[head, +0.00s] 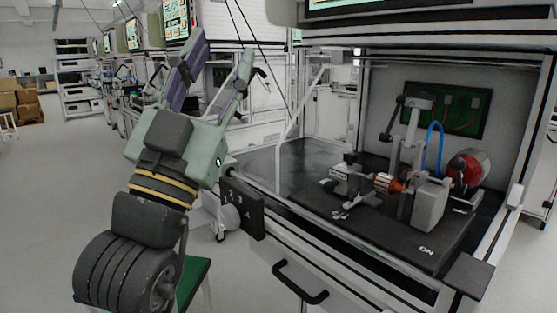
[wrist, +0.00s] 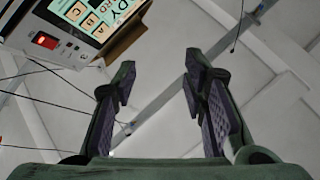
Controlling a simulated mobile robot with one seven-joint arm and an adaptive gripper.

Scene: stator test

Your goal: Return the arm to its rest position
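My gripper (head: 217,67) is raised at the left of the head view, with its fingers pointing up. The two fingers are spread wide apart with nothing between them. In the wrist view my gripper (wrist: 157,92) is also open and empty, facing the ceiling. The arm stands to the left of the test station, apart from the bench.
A black drawer handle (head: 299,283) sticks out in front. A screen (wrist: 95,20) hangs at the upper left in the wrist view. Floor at left is free.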

